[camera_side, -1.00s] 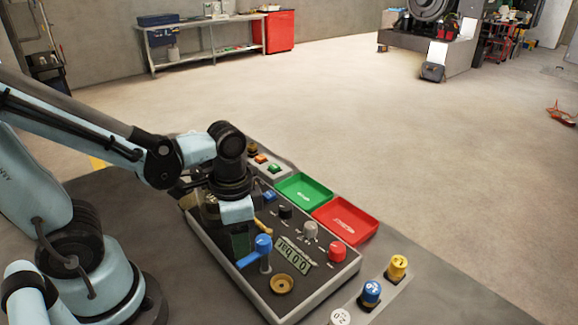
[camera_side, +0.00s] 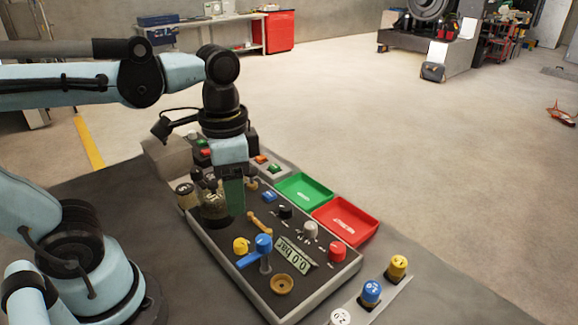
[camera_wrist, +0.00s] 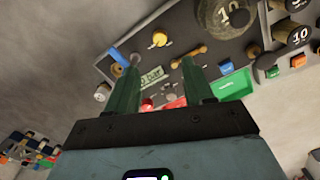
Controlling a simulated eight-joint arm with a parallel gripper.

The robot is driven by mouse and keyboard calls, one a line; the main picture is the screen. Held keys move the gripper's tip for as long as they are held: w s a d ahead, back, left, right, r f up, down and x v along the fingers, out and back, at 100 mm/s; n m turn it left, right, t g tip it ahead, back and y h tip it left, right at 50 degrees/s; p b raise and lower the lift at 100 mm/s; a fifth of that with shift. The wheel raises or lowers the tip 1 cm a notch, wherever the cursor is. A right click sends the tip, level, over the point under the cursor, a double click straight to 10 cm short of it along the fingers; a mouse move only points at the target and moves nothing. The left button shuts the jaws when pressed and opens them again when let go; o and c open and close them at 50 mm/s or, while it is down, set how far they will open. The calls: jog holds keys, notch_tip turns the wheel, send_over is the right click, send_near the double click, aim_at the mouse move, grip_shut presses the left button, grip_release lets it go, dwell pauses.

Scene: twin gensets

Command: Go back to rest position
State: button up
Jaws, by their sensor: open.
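My gripper (camera_side: 232,195) hangs above the left part of the control panel (camera_side: 213,240) in the side view, pointing down. In the wrist view its two green fingers (camera_wrist: 160,80) are apart with nothing between them. The panel carries a blue-handled valve (camera_side: 263,243), a yellow knob (camera_side: 241,245), a brass lever (camera_side: 260,225), a red knob (camera_side: 337,251) and a display reading 0.0 bar (camera_side: 293,254).
A green tray (camera_side: 303,188) and a red tray (camera_side: 345,218) lie along the panel's far side. Blue (camera_side: 371,291) and yellow (camera_side: 397,266) capped pieces stand at the front right. The air above the trays is clear.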

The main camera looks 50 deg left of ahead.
jog(key=shift+r, duration=0.35)
jog(key=shift+f, duration=0.1)
jog(key=w+a+f+n+t, duration=0.2)
jog(key=w+f+n+t, duration=0.1)
jog(key=t, duration=0.4)
jog(key=w+n, duration=0.1)
jog(key=w, duration=0.1)
jog(key=shift+w+a+n, duration=0.3)
jog(key=shift+w+a, duration=0.1)
